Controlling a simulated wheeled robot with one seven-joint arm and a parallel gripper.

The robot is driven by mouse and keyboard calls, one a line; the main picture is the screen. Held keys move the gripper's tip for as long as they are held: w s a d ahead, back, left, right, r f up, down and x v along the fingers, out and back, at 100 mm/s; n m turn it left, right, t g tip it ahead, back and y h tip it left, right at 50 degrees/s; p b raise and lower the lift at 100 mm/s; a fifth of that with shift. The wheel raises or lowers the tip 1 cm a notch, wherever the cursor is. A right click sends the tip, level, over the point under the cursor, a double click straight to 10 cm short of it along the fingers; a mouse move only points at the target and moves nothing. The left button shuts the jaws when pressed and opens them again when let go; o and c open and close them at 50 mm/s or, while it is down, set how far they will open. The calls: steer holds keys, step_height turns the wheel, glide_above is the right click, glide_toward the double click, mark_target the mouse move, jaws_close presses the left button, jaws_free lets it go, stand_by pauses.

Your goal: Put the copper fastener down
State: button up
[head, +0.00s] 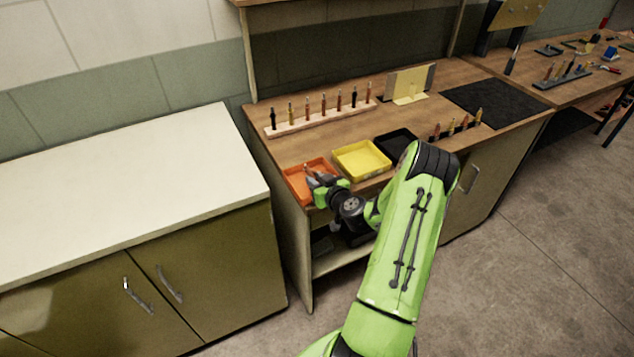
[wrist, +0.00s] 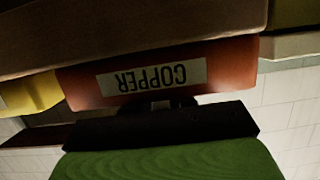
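My gripper (head: 314,177) is over the orange tray (head: 293,182) at the front left of the workbench in the head view. Its fingertips reach in over the tray's right part. They are too small there to tell whether they are open or shut, and I cannot make out a copper fastener between them. In the wrist view the orange tray's front wall (wrist: 225,68) fills the middle, with a label reading COPPER (wrist: 152,77) upside down. The fingertips are hidden there behind the tray wall and my gripper's black body.
A yellow tray (head: 361,161) and a black tray (head: 395,143) stand right of the orange one. Behind them a wooden rack (head: 322,118) holds several upright fasteners. More stand near a dark mat (head: 497,100). A white-topped cabinet (head: 120,190) is at left.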

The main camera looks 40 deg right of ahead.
steer(key=o, duration=0.4)
steer(key=shift+s+a+f, duration=0.1)
steer(key=shift+s+f, duration=0.15)
steer(key=shift+f, duration=0.35)
steer(key=shift+r+p, duration=0.3)
steer(key=shift+p, duration=0.2)
steer(key=r+b+v, duration=0.1)
steer(key=v, duration=1)
steer(key=w+a+r+n+g+y, duration=0.1)
steer(key=a+r+n+g+y, duration=0.25)
steer(key=a, duration=0.75)
steer(key=w+a+r+n+g+y, duration=0.1)
steer(key=a+r+n+g+y, duration=0.25)
steer(key=a, duration=0.85)
steer(key=s+a+r+m+h, duration=0.1)
steer(key=s+a+r, duration=0.1)
steer(key=s, duration=0.3)
steer(key=s+a+r+m+g+h, duration=0.1)
steer(key=s+a+r, duration=0.1)
steer(key=s+r, duration=0.3)
steer(key=s+a+r+m+h, duration=0.1)
steer(key=s+a+r+m, duration=0.1)
steer(key=s, duration=0.5)
steer(key=shift+s+r, duration=0.1)
steer(key=shift+r, duration=0.7)
